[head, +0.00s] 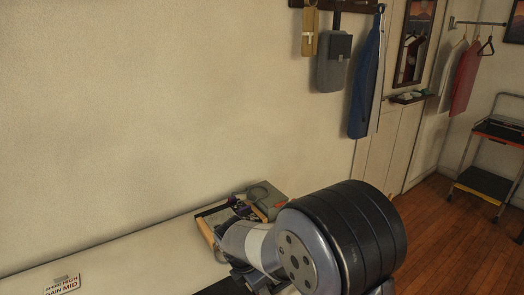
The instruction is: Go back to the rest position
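My arm shows at the bottom of the head view, with a large dark ribbed joint and a silver-grey link. My gripper does not show in this view, so its fingers and anything in them cannot be seen. The arm hides part of a pale surface (130,262) along the wall and part of a shallow wooden-edged tray (205,229) on it.
A grey box (259,194) lies by the tray. A small sign (62,284) is at lower left. A grey bag (333,73) and a blue garment (366,85) hang on the wall. A cart (490,150) stands at right. Wooden floor (437,228) shows clear between.

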